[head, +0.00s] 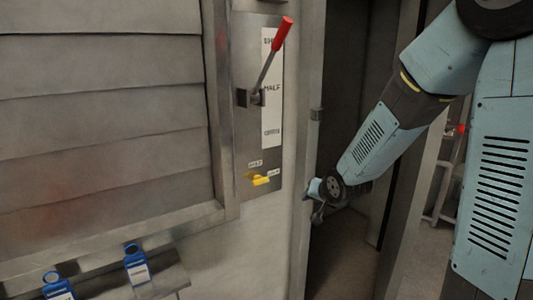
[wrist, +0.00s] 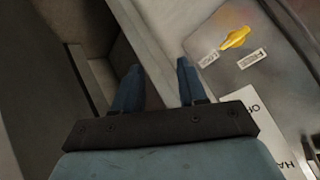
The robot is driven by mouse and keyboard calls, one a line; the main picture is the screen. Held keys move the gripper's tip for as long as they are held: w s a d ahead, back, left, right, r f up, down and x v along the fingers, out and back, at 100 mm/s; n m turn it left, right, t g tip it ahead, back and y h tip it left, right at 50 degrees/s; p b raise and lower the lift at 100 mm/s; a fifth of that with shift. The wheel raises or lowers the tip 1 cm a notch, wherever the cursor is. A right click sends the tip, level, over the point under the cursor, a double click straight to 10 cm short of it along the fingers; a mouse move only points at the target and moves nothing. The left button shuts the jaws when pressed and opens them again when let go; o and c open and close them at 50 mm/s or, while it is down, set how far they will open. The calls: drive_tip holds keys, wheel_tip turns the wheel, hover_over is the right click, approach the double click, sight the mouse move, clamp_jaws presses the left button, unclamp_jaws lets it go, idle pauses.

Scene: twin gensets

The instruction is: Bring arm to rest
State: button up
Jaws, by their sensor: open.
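My gripper (wrist: 158,84) is open and empty in the wrist view, its two blue fingers apart with nothing between them. In the head view my arm reaches in from the upper right, and its end is in front of the narrow doorway, just right of the lever panel. The fingers are hard to make out there. The wrist view shows the panel's yellow handle (wrist: 235,38) to the right of the fingers, apart from them.
A grey panel (head: 241,140) carries a red-tipped lever (head: 268,62), pointing up, and a small yellow handle (head: 261,180). Louvred slats (head: 105,110) fill the left. Two blue tagged items (head: 136,264) sit at lower left. The doorway (head: 345,90) is open and dark.

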drive_tip(key=s+d+r+n+g+h, duration=0.1)
drive_tip(key=s+d+r, duration=0.2)
drive_tip(key=s, duration=0.6)
drive_tip(key=s+d+r+n+g, duration=0.1)
drive_tip(key=s+d+r, duration=0.2)
drive_tip(key=s+r, duration=0.4)
drive_tip(key=s+d+r+n+g+h, duration=0.1)
drive_tip(key=s+d+r, duration=0.2)
drive_tip(key=s, duration=0.9)
wheel_tip(320, 180, up, 2)
drive_tip(key=shift+s+r+g+h, duration=0.2)
drive_tip(key=shift+r+g+h, duration=0.1)
drive_tip(key=shift+g, duration=0.1)
drive_tip(key=shift+a, duration=0.1)
